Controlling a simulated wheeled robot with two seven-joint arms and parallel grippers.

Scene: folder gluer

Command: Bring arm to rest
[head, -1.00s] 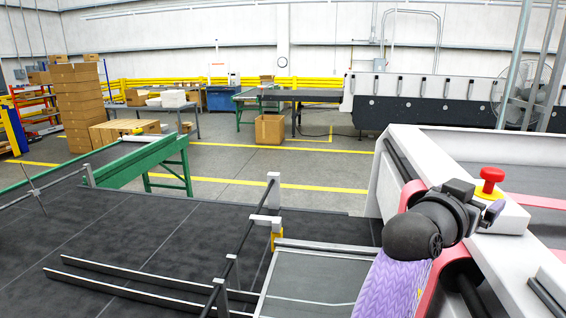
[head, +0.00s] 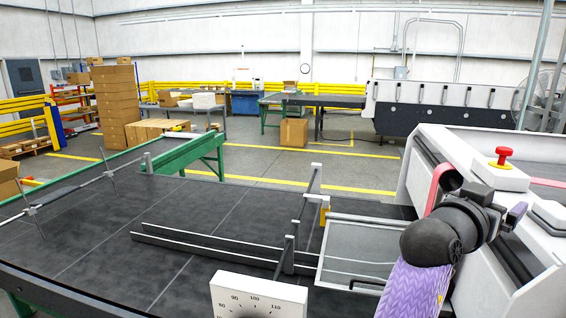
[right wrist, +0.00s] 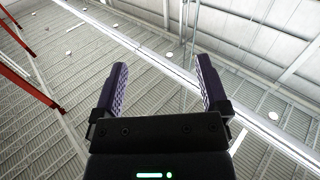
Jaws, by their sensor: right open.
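My right arm, in a purple patterned sleeve, reaches up from the bottom right of the head view. Its gripper (head: 514,216) is partly hidden behind the dark wrist and lies in front of the white machine side, below and near the red stop button (head: 503,156). In the right wrist view the right gripper (right wrist: 160,88) has its two purple-padded fingers wide apart, with nothing between them. It points up at the ceiling. My left gripper is not in view.
A dark conveyor table (head: 190,215) with metal rails fills the middle. A white dial box (head: 258,296) stands at the front edge. The white machine (head: 425,190) is close at the right. Stacked cartons (head: 117,105) and a lone carton (head: 293,132) stand farther back.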

